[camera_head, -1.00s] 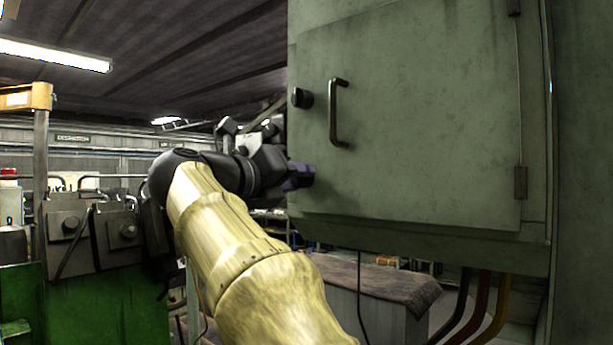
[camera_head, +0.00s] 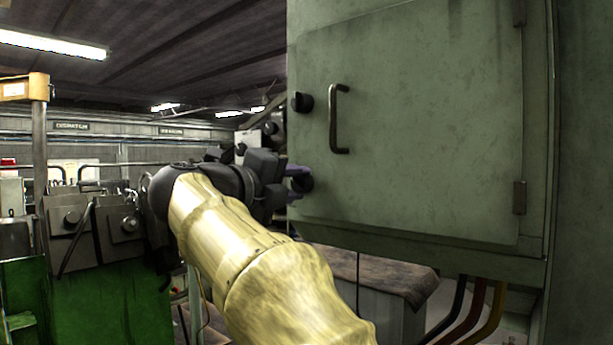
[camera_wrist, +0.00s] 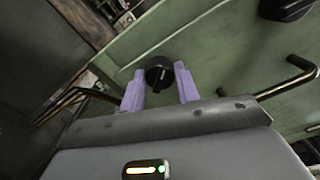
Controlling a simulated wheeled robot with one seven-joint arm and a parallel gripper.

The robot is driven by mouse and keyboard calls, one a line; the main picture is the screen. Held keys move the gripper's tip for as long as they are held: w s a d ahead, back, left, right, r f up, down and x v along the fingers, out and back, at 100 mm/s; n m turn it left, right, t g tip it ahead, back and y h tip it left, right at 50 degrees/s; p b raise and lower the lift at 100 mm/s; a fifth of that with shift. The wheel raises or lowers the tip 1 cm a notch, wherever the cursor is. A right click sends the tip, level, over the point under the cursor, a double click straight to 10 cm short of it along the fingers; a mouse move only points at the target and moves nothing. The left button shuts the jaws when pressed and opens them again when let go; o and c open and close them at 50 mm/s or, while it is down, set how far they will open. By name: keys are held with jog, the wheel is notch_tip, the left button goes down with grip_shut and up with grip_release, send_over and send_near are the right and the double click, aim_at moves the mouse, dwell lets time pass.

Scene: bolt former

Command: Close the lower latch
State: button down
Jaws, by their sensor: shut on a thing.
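The lower latch (camera_head: 305,182) is a dark round knob at the lower left edge of the green cabinet door (camera_head: 430,130). My gripper (camera_head: 296,174) is at it from the left, with purple fingers partly hidden behind my wrist. In the wrist view the lower latch (camera_wrist: 159,73) sits between the two lavender fingertips of my gripper (camera_wrist: 160,85), which is shut on it. The upper latch (camera_head: 302,101), a similar black knob, is higher on the same edge; it also shows in the wrist view (camera_wrist: 288,8). The door looks flush with its cabinet.
A bar handle (camera_head: 335,118) sticks out of the door right of the latches, and also shows in the wrist view (camera_wrist: 290,80). Cables (camera_head: 478,312) hang below the cabinet. Green machinery (camera_head: 105,285) is at the left.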

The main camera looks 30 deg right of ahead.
jog(key=shift+r+n+p, duration=0.1)
jog(key=shift+n+p, duration=0.7)
jog(key=shift+n, duration=0.8)
jog(key=c, duration=0.8)
grip_release()
jog(key=shift+c, duration=0.2)
jog(key=shift+a, duration=0.1)
jog(key=v, duration=0.8)
jog(key=shift+b, duration=0.45)
